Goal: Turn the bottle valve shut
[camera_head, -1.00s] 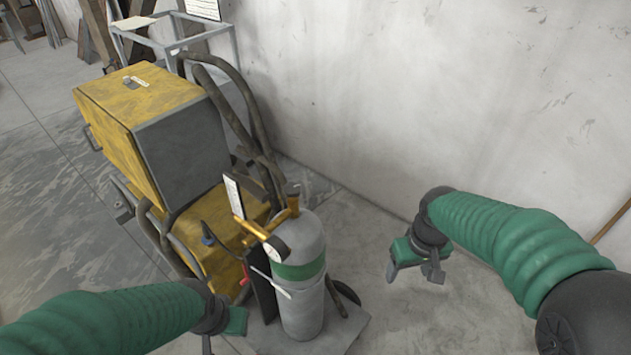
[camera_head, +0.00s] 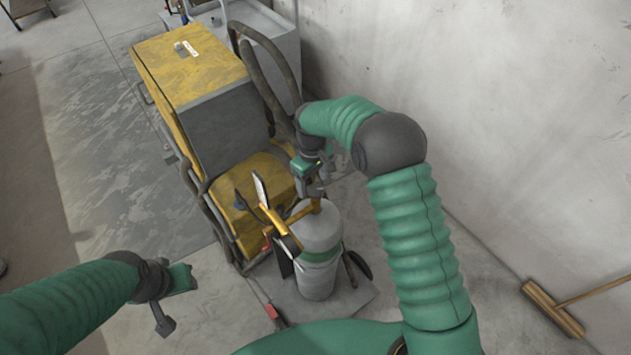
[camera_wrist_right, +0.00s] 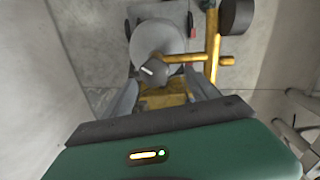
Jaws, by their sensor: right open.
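The grey gas bottle (camera_head: 318,262) with a green band stands upright beside the yellow machine. My right gripper (camera_head: 314,190) is just above the bottle top, pointing down. In the right wrist view its open fingers (camera_wrist_right: 165,95) are on either side of and nearer than the grey valve knob (camera_wrist_right: 151,70), which has a white mark. I cannot tell whether they touch it. In the head view the gripper hides the knob. My left gripper (camera_head: 168,300) is away at lower left, holding nothing visible.
The yellow and grey machine (camera_head: 215,110) with dark hoses (camera_head: 265,50) stands left of and behind the bottle. A grey base plate (camera_head: 345,300) lies under the bottle. A pale wall rises at right, with a broom (camera_head: 553,308) near it. Floor at left is clear.

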